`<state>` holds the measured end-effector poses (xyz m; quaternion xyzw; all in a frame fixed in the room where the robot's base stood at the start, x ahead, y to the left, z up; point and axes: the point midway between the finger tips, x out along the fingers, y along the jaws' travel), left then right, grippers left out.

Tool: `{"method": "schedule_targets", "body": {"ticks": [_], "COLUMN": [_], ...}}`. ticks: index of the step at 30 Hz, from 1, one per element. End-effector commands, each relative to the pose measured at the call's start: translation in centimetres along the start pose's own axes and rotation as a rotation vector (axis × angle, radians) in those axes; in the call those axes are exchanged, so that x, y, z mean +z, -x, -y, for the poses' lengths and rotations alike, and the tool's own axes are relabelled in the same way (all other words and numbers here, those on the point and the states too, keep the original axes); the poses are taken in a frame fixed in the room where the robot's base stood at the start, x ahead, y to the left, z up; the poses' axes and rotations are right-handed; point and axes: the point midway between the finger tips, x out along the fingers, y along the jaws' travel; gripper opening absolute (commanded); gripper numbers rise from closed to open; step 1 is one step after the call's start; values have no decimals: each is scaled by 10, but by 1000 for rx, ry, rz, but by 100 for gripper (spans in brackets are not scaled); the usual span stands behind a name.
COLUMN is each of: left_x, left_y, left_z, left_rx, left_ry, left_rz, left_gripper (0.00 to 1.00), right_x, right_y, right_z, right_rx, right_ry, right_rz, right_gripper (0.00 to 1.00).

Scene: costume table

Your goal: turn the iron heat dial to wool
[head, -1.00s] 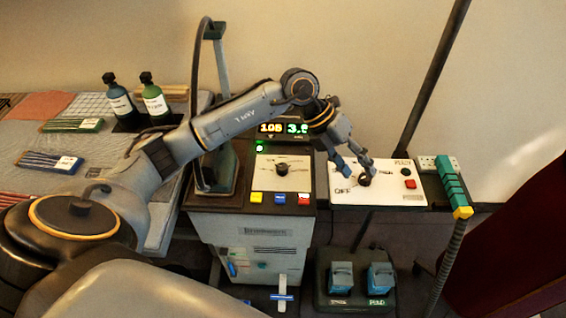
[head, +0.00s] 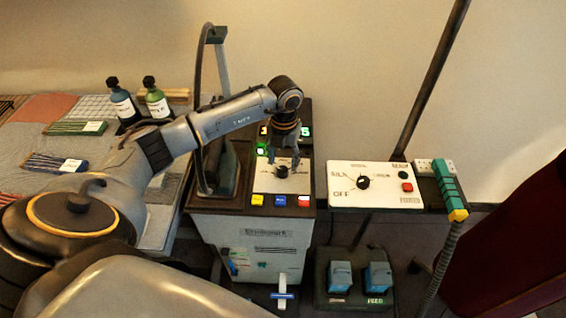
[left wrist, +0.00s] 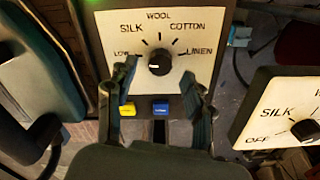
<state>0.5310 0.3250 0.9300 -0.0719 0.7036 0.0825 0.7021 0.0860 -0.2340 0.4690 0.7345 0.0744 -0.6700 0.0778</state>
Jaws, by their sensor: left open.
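A black dial knob (left wrist: 160,62) sits on a white panel (left wrist: 112,25) marked LOW, SILK, WOOL, COTTON and LINEN in the left wrist view. In the head view this knob (head: 282,171) is on the grey machine (head: 264,236). My left gripper (left wrist: 158,76) is open, its fingertips on either side of the knob; contact is not clear. In the head view the gripper (head: 284,158) hangs over that panel. A second black knob (head: 363,182) is on the right-hand panel (head: 385,198), marked OFF and SILK. I cannot tell which dial is the iron's. My right gripper is not seen.
Yellow (head: 257,199), blue (head: 280,200) and red (head: 304,201) buttons line the machine's front edge. A dark stand (head: 223,110) rises to its left. A teal-topped pole (head: 449,185) stands right of the second panel. Two bottles (head: 155,100) stand on the left table.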

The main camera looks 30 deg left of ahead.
Motion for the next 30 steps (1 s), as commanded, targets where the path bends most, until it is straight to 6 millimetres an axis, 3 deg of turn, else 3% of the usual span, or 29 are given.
{"method": "schedule_targets", "body": {"ticks": [7,17,25,30], "left_x": [0,0,0,0], "left_y": [-28,-32,-32,-32], "left_z": [0,1,1,1], "left_rx": [-1,-2,-2,-2], "left_ry": [0,-1,-1,-4], "left_rz": [-1,0,1,1], "left_gripper": [52,52,1,0], "right_x": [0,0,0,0], "right_y": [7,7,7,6], "right_z": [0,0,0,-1], "right_rx": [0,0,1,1], "right_ry": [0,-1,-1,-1], "right_rz": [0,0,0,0], "right_gripper": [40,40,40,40]}}
